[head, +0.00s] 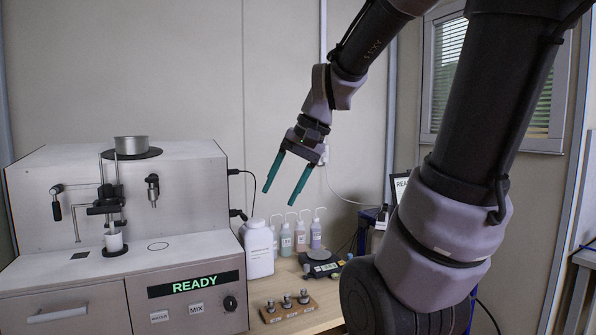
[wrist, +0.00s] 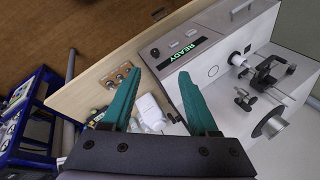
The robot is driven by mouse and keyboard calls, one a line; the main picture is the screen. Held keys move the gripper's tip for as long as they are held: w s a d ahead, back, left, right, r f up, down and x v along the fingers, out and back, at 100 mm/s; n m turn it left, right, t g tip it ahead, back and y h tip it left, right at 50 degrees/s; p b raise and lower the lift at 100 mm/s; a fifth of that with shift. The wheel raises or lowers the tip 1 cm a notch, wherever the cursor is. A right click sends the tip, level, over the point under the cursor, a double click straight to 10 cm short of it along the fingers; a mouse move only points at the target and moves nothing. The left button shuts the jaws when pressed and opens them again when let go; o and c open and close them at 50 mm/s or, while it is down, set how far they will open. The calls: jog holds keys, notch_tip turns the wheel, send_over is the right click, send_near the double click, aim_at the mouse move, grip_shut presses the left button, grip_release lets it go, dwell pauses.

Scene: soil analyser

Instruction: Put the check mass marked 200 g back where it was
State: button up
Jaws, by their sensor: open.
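A small wooden block (head: 268,318) stands on the bench at the lower middle of the head view, with three metal check masses (head: 287,301) in a row on it. Small labels are on its front, too small to read, so I cannot tell which mass is the 200 g one. The block also shows in the wrist view (wrist: 108,81), left of the fingers. A dark balance (head: 322,268) stands behind it; small dark items are beside it, unclear. My gripper (head: 281,196) is open and empty, high above the bench, with teal fingers pointing down; it shows in the wrist view (wrist: 157,74).
The white analyser (head: 60,300) with a READY display (head: 195,284) fills the left. A large white bottle (head: 259,250) and several pump bottles (head: 286,240) stand behind the block. Bare bench (head: 318,311) lies right of the block. A blue frame (wrist: 25,125) stands left in the wrist view.

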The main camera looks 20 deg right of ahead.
jog(key=s+d+r+n+t+h, duration=0.1)
jog(key=s+r+t+h, duration=0.1)
jog(key=s+r+t, duration=0.1)
jog(key=shift+s+d+r+n+t, duration=0.35)
jog(key=shift+s+r, duration=0.2)
jog(key=shift+s, duration=0.1)
dwell(0.9)
